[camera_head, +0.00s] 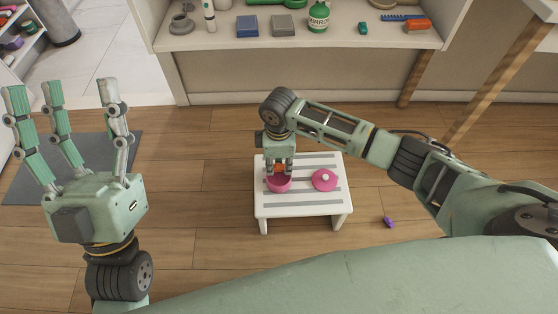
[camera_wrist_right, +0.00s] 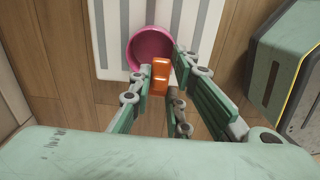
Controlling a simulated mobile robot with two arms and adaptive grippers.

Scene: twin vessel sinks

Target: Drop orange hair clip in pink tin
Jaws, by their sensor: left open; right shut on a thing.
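My right gripper (camera_head: 280,167) is shut on the orange hair clip (camera_head: 280,168) above the pink tin (camera_head: 278,184). The tin is open and stands on a small white stool (camera_head: 310,212). In the right wrist view the orange hair clip (camera_wrist_right: 160,77) sits between the fingers of the right gripper (camera_wrist_right: 162,80), over the near side of the round pink tin (camera_wrist_right: 150,47). A pink lid (camera_head: 325,180) with a pale knob lies on the stool to the right of the tin. My left gripper (camera_head: 72,118) is open and empty, fingers pointing up, far left of the stool.
A shelf (camera_head: 345,38) at the back holds a green bottle (camera_head: 318,16), a blue box (camera_head: 247,26), a grey box (camera_head: 283,26) and a blue comb (camera_head: 402,17). A small purple item (camera_head: 388,222) lies on the floor right of the stool. The floor between left gripper and stool is clear.

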